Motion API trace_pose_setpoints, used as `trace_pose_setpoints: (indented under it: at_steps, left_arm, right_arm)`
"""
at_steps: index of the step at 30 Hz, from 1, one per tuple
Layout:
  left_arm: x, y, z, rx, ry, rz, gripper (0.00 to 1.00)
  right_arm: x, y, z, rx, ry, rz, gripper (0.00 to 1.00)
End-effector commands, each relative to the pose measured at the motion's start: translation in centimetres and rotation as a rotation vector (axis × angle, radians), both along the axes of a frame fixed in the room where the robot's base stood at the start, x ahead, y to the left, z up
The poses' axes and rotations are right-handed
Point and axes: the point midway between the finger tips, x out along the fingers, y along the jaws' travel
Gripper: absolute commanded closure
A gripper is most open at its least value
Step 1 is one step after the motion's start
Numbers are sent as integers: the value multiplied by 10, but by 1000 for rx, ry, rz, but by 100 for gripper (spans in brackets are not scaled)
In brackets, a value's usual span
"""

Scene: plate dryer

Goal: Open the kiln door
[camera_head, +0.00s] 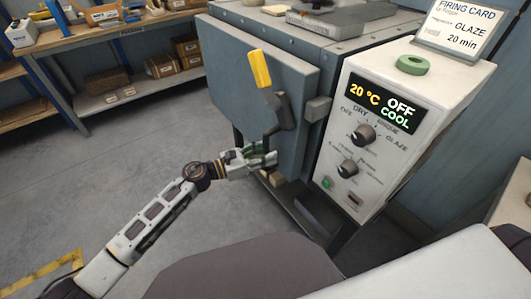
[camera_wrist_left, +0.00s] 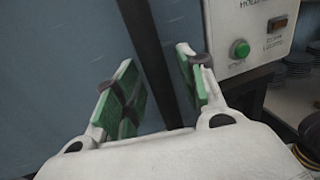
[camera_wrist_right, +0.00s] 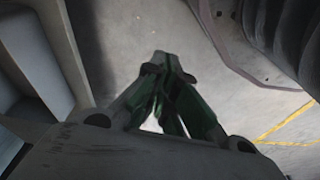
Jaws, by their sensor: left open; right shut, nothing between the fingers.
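The kiln door (camera_head: 232,75) is a blue-grey panel on the front of the kiln (camera_head: 295,42) and looks closed against it. A dark latch lever with a yellow grip (camera_head: 260,68) stands nearly upright on the door. My left gripper (camera_head: 272,156) is open at the lower part of the door, below the lever. In the left wrist view, a dark upright bar (camera_wrist_left: 148,50) runs between its green-padded fingers (camera_wrist_left: 160,90), apparently not clamped. My right gripper (camera_wrist_right: 162,72) is shut and empty above the floor; it is not seen in the head view.
The white control box (camera_head: 385,140), reading 20 °C, OFF and COOL, stands right of the door. A green ring (camera_head: 412,64) and a firing card (camera_head: 460,28) are on top. Shelves with boxes (camera_head: 130,60) stand at the back left. Floor (camera_head: 150,150) left of the kiln is clear.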

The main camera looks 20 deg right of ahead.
Motion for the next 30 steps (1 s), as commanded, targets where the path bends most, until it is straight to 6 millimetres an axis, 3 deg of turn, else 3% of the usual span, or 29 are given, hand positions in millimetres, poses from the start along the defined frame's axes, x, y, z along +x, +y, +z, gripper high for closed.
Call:
trace_pose_setpoints:
  at_steps: [10,20,30]
  left_arm:
    - [0,-2,0,0,0,0,59]
    - [0,-2,0,0,0,0,100]
    - [0,-1,0,1,0,0,100]
  right_arm:
    - [-9,0,-2,0,10,-1,100]
    - [-10,0,-3,0,12,-1,100]
    - [2,0,1,0,-3,0,100]
